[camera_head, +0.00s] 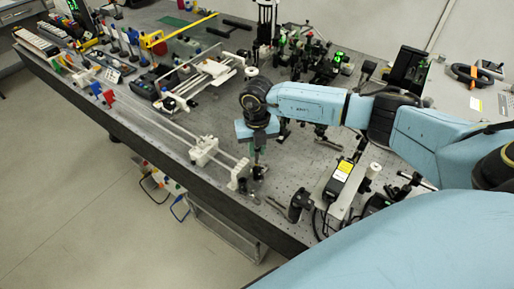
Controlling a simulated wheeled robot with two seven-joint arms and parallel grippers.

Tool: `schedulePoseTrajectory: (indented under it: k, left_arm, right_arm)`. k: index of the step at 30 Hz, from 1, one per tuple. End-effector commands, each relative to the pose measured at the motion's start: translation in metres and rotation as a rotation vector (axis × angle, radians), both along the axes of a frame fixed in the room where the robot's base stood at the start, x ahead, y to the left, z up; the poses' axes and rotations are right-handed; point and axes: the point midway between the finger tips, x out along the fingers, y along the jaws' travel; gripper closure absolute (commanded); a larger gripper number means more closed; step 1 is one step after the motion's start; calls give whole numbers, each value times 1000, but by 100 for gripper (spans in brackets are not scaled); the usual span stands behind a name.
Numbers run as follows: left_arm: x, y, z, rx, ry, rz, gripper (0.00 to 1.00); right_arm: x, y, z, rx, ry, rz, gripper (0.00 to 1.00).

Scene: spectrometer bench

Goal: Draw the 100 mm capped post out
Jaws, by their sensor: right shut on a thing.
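My right gripper (258,150) points down over the front part of the optical bench, with my blue right arm coming in from the right. It is shut on a slim post (257,171), which shows only as a narrow upright piece just below the fingers. Its cap is hidden by the gripper, and its length cannot be read. The lower end is close to small dark holders on the bench; I cannot tell whether it is still inside one. My left gripper is not in view.
The perforated bench (215,185) has its front edge close by. White rail blocks (204,150) on long rods stand left of the gripper. A black box with a yellow label (341,175) stands to the right. Crowded optics (310,50) fill the back.

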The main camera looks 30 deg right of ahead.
Motion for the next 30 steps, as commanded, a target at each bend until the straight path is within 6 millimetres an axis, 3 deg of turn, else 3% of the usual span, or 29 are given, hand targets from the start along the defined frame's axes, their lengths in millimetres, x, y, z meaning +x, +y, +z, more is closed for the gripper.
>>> schedulePoseTrajectory:
  k: [19,30]
  left_arm:
    - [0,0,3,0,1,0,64]
    - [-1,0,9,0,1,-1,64]
  right_arm:
    - [0,0,5,0,-1,0,100]
    - [0,0,19,0,-1,-1,100]
